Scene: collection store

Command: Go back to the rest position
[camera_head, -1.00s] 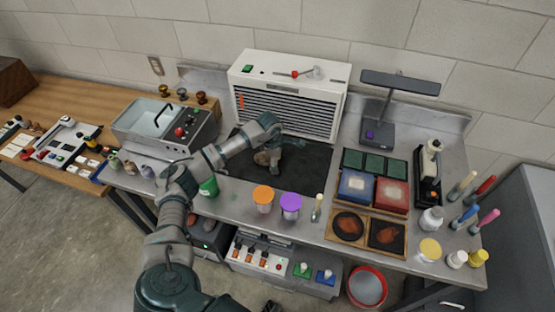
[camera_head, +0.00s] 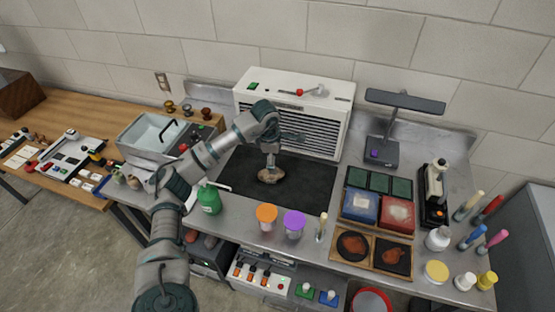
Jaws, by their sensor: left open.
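My left arm comes in from the bottom left, and its gripper (camera_head: 280,150) is over the black mat in front of the white slatted unit. Its fingers are apart, one pointing down and one to the right. A brown, stone-like object (camera_head: 270,176) lies on the black mat (camera_head: 305,195), just below the downward finger. I cannot tell whether that finger touches it. My right gripper is not in view.
The white slatted unit (camera_head: 335,92) stands behind the gripper. A green bottle (camera_head: 209,200), an orange-lidded jar (camera_head: 266,218) and a purple-lidded jar (camera_head: 294,222) stand near the front. A desk lamp (camera_head: 385,150) and trays are at right. The mat's right part is clear.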

